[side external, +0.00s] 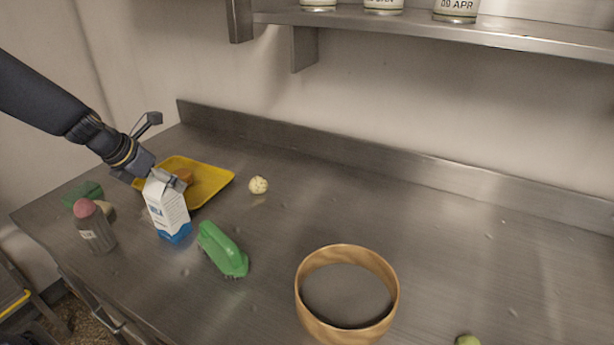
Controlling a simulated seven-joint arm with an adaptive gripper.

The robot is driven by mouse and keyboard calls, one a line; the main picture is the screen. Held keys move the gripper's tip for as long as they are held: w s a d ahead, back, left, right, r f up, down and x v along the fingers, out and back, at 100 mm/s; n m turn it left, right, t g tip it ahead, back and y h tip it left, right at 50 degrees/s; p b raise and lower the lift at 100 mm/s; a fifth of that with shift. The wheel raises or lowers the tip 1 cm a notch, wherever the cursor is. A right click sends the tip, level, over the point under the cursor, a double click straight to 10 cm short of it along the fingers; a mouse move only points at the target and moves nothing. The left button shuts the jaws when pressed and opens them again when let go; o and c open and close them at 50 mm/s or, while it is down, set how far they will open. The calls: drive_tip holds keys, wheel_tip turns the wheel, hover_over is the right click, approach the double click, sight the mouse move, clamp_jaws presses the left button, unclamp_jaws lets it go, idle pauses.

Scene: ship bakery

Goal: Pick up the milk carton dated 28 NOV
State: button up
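A white and blue milk carton (168,212) stands on the left part of the steel counter in the side external view. Its print is too small to read a date. My gripper (158,177) is at the carton's top, pointing down and to the right. Grey finger parts show beside the carton's upper end and overlap it. I cannot tell whether the fingers are closed on the carton or only around it. The carton's top is partly hidden by the gripper.
A yellow tray (212,182) with an orange-brown item lies behind the carton. A green brush-like object (222,250) is close at its right, a grey bottle with pink top (95,228) at its left. A wooden ring-shaped bowl (347,258) stands right. The far right counter is mostly clear.

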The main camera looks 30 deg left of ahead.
clamp_jaws()
idle(0.5)
drive_tip(key=shift+r, duration=0.15)
